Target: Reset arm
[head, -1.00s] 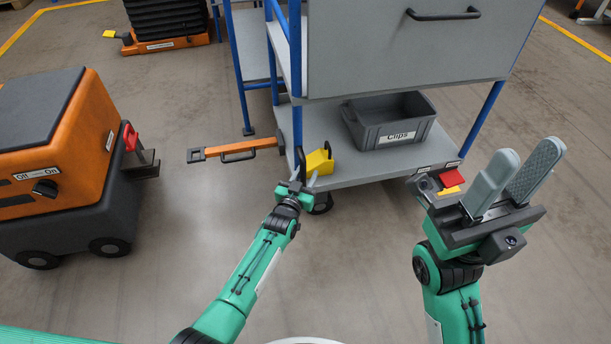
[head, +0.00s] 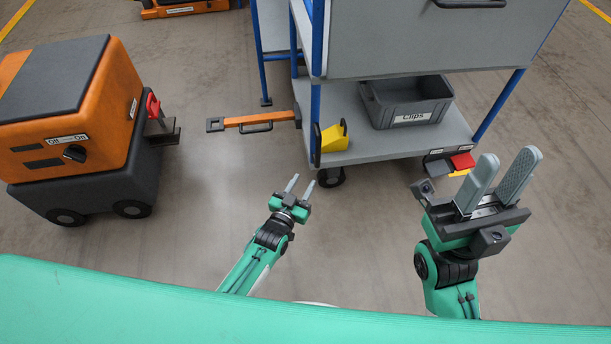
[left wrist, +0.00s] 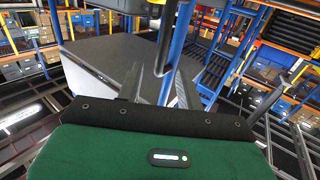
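My left gripper (head: 299,187) is in the lower middle of the head view, over bare floor in front of the cart. Its two fingers stand apart with nothing between them, and they also show apart in the left wrist view (left wrist: 158,85). My right gripper (head: 503,170) is at the right, raised, with its two broad grey fingers pointing up. A gap shows between those fingers and nothing is held there. Both arms are green and black.
A grey cart (head: 345,148) with blue posts carries a grey Clips bin (head: 409,102) and a yellow piece (head: 333,137). An orange bar (head: 252,122) extends left from it. An orange vehicle (head: 90,85) stands left. Floor between is clear.

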